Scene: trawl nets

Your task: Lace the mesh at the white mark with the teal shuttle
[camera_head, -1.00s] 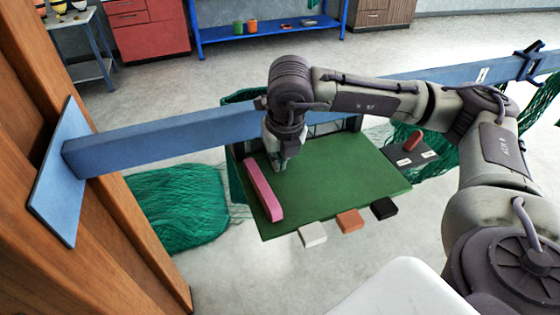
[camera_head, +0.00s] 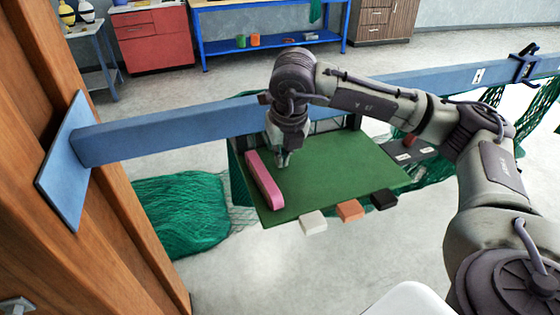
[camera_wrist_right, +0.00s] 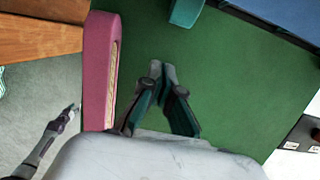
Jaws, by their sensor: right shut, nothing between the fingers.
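My right gripper (camera_head: 283,162) is over the green board (camera_head: 330,172), just right of a long pink bar (camera_head: 264,180). In the wrist view its fingers (camera_wrist_right: 162,70) are together with nothing between them. A teal piece (camera_wrist_right: 186,12) shows at the top edge of the wrist view, cut off; I cannot tell if it is the shuttle. White labels show on the blue beam (camera_head: 478,75) and on a dark plate; I cannot make out a white mark on the mesh. My left gripper (camera_wrist_right: 66,118) is small at the left of the wrist view, its jaws unclear.
White (camera_head: 313,222), orange (camera_head: 350,210) and black (camera_head: 384,199) blocks stick out at the board's front edge. The blue beam (camera_head: 170,133) crosses behind it. Green netting (camera_head: 180,210) lies left. The dark plate (camera_head: 418,149) is at right.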

